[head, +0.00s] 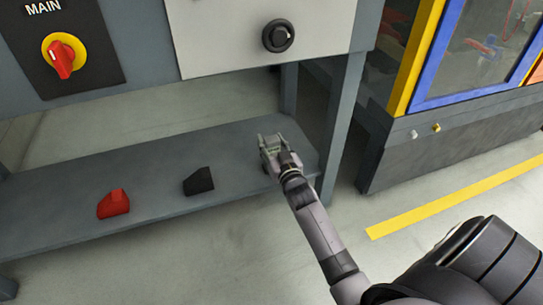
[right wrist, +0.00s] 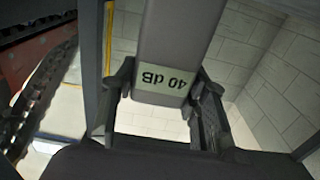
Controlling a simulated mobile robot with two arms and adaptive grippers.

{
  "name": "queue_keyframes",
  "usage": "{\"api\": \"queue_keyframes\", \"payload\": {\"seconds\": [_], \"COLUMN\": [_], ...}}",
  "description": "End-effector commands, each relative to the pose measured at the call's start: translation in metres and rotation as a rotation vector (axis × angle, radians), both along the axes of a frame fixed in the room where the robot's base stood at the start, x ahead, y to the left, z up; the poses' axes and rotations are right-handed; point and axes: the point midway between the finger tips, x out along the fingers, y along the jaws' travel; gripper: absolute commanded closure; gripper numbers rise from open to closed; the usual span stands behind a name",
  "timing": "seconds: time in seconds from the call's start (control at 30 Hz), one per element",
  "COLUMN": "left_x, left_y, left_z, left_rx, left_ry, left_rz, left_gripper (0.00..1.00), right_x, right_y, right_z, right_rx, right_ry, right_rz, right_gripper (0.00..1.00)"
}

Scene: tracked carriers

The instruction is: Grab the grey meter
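The grey meter (right wrist: 172,35) shows in the right wrist view as a grey block with a pale label reading "40 dB", upside down. My right gripper (right wrist: 164,95) has one finger on each side of it, and both appear to press against its sides. In the head view my right gripper (head: 274,146) is over the right end of the grey shelf (head: 150,163), with the small grey meter partly hidden between its fingers. I cannot tell whether the meter touches the shelf. My left gripper is not in view.
A black block (head: 199,181) and a red block (head: 113,204) lie on the shelf to the left. A panel with a red switch (head: 62,57) and a black knob (head: 278,36) is above. A bench leg (head: 341,125) stands right of the gripper. A yellow-blue cabinet (head: 430,130) is further right.

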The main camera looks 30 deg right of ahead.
Motion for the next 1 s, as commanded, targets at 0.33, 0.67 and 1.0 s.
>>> {"api": "queue_keyframes", "payload": {"seconds": [0.33,0.67,1.0], "left_x": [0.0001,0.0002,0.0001], "left_y": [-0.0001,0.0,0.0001], "left_z": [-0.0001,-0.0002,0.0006], "left_rx": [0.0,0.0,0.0], "left_ry": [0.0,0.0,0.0], "left_rz": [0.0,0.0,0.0], "left_gripper": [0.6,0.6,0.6], "right_x": [-0.0002,-0.0002,0.0], "right_y": [0.0001,0.0001,0.0001], "right_z": [-0.0003,-0.0003,0.0016], "right_rx": [0.0,0.0,0.0], "right_ry": [0.0,0.0,-0.002], "right_rz": [0.0,0.0,0.0], "right_gripper": [0.84,1.0,1.0]}}
